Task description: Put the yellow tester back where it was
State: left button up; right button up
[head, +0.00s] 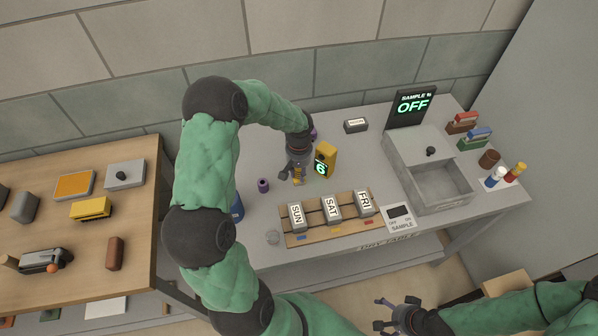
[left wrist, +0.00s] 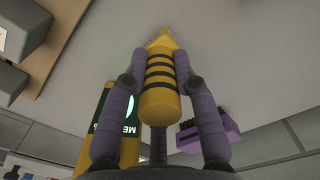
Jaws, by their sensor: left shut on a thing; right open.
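My left gripper (head: 298,174) is shut on the yellow tester (head: 299,175), over the grey table just left of a yellow meter. In the left wrist view the tester (left wrist: 160,85) is a yellow rod with black bands and a pointed end, clasped between the purple-grey fingers (left wrist: 164,85). The yellow meter (head: 328,158) shows a green digit on a dark screen; it is partly hidden behind a finger in the left wrist view (left wrist: 125,155). A purple block (left wrist: 228,137) with a dark slotted top lies beside the fingers. My right gripper (head: 392,315) is open and empty at the bottom, off the table.
A wooden rack (head: 290,240) holds blocks marked SUN, SAT and FRI in front. A small purple cylinder (head: 263,186) stands left of my gripper. A grey open box (head: 443,185) and an OFF display (head: 412,104) stand to the right. A wooden table (head: 70,240) is at the left.

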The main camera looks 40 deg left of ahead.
pick_arm(q)
jog(key=o, duration=1)
jog(key=shift+r+p, duration=0.3)
jog(key=shift+r, duration=0.15)
notch_tip(320, 180, up, 11)
jog(key=shift+r+p, duration=0.2)
jog(key=shift+p, duration=0.85)
